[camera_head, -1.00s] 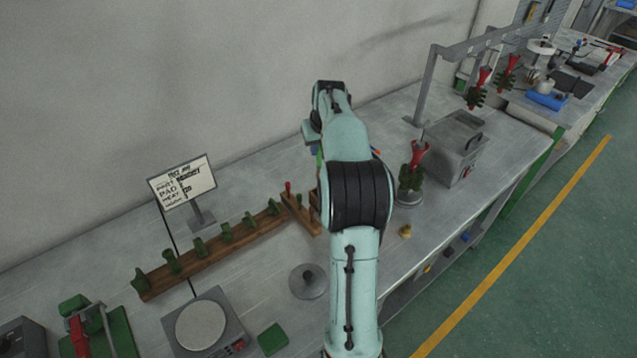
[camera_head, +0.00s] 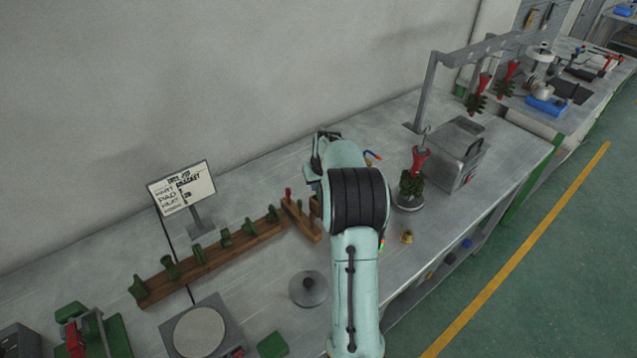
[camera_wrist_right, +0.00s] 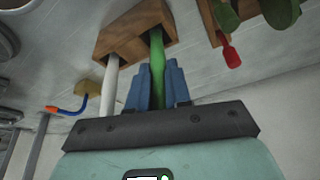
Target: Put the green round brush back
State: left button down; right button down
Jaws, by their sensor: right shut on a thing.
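In the right wrist view, the blue fingers of my right gripper (camera_wrist_right: 157,78) are shut on the green handle of the round brush (camera_wrist_right: 157,55). The handle runs from between the fingers to a wooden block (camera_wrist_right: 130,25), and its end meets the block. I cannot tell how deep it sits in the block. A white handle (camera_wrist_right: 111,75) stands in the same block beside it. In the head view my right arm hides the gripper and the brush. My left gripper is not in view.
A wooden rack (camera_head: 215,258) with several green pieces runs along the bench, left of my arm. A sign (camera_head: 182,187) stands behind it. A round grey stand (camera_head: 308,288) is in front. Right of my arm are a red-and-green wax tree (camera_head: 411,185) and a grey metal box (camera_head: 457,150).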

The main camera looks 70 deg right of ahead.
jog(key=shift+f, duration=0.2)
jog(key=c, duration=1.1)
grip_release()
jog(key=shift+o, duration=0.2)
jog(key=shift+r, duration=0.55)
jog(key=v, duration=1.1)
jog(key=shift+r, duration=0.2)
jog(key=shift+s+a, duration=0.1)
